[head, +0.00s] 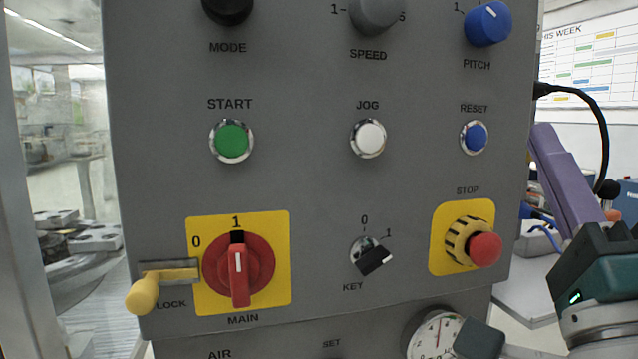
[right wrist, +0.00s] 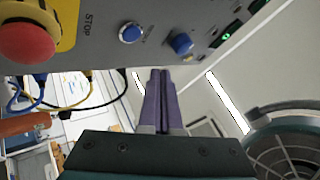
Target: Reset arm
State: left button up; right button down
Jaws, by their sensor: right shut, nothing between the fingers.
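My right gripper (head: 545,130) is at the right of the head view, just past the right edge of the grey control panel (head: 300,180). Its purple fingers point up and are shut with nothing between them. In the right wrist view the fingertips (right wrist: 160,72) are together, below the panel's edge in the picture and apart from the blue RESET button (right wrist: 131,33). That button (head: 474,138) also shows in the head view, above the red STOP button (head: 486,249) on its yellow plate. My left gripper is not in view.
The panel carries a green START button (head: 232,141), a white JOG button (head: 369,138), a black key switch (head: 374,258), a red MAIN switch (head: 239,270) and a yellow-handled lock lever (head: 143,295). A black cable (head: 606,130) hangs at the right. A gauge (head: 434,337) sits below.

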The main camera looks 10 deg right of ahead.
jog(key=w+a+r+n+g+y+p, duration=0.1)
jog(key=a+r+n+g+y+p, duration=0.15)
jog(key=a+n+y+p, duration=0.45)
jog(key=s+a+f+n+g+y+p, duration=0.35)
jog(key=a+n+g+y+p, duration=0.45)
jog(key=n, duration=0.4)
jog(key=s+d+f+n+g+h+p, duration=0.1)
jog(key=s+d+g+h+p, duration=0.3)
jog(key=s, duration=0.4)
jog(key=s+d+f+n+g+h+p, duration=0.1)
jog(key=s+d+g+h+p, duration=0.3)
jog(key=s+g, duration=0.35)
notch_tip(320, 180, up, 37)
jog(key=d+y+p, duration=0.1)
jog(key=p, duration=3.6)
jog(key=shift+s+d+t, duration=0.3)
jog(key=shift+s, duration=0.15)
